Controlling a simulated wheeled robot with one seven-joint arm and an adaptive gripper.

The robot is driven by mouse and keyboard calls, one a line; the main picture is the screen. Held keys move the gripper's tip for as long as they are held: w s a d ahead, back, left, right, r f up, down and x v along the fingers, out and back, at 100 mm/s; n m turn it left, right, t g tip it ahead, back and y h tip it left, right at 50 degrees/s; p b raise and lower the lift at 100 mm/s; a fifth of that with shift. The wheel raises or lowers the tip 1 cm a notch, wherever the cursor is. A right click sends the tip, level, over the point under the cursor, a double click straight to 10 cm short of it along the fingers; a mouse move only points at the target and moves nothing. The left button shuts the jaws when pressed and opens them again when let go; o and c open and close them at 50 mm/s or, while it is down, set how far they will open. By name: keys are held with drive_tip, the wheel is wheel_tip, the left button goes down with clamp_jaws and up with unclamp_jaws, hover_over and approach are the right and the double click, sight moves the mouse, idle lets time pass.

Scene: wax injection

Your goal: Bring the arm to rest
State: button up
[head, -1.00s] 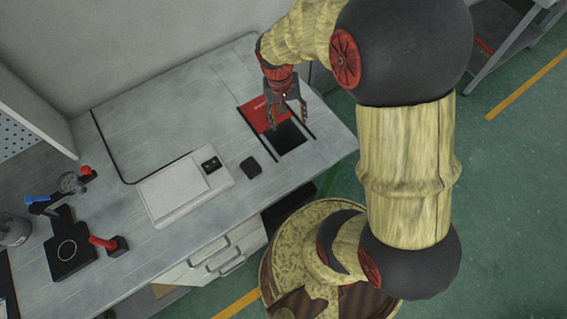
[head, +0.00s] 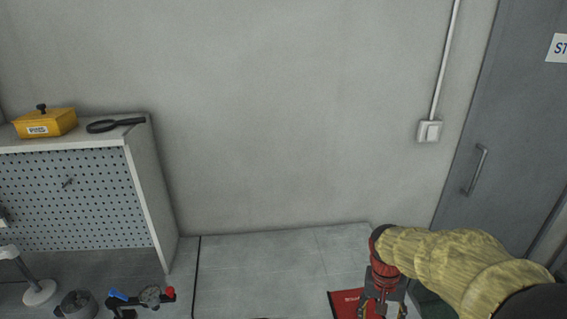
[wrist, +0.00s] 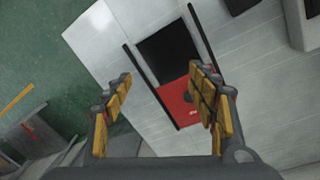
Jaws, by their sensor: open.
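My gripper (wrist: 155,108) is open and empty in the wrist view, its yellow-padded fingers spread apart. Below it on the grey worktop lies a red panel (wrist: 178,117) beside a dark rectangular opening (wrist: 168,52), between two black rails. In the head view my gripper (head: 382,308) shows at the bottom right, over the red panel (head: 343,302), with its fingertips near the picture's lower edge. My arm reaches in from the right. I cannot tell the exact height of the fingers above the panel.
A pegboard shelf (head: 140,180) at the left carries a yellow box (head: 45,123) and a magnifying glass (head: 115,124). A clamp-like tool (head: 140,298) stands at the lower left. A wall and a grey door (head: 505,130) are behind. The middle worktop (head: 255,275) is clear.

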drive_tip(key=s+a+r+n+t, duration=0.2)
drive_tip(key=s+a+r, duration=0.3)
drive_tip(key=r, duration=0.4)
drive_tip(key=s+a+r+n+t+y, duration=0.1)
drive_tip(key=s+a+r+n+t, duration=0.2)
drive_tip(key=s+r, duration=0.4)
wheel_tip(320, 180, up, 2)
drive_tip(key=a+t, duration=0.1)
drive_tip(key=a, duration=0.1)
drive_tip(key=shift+s+a, duration=0.3)
drive_tip(key=shift+s, duration=0.1)
drive_tip(key=shift+r, duration=0.15)
drive_tip(key=shift+c, duration=0.4)
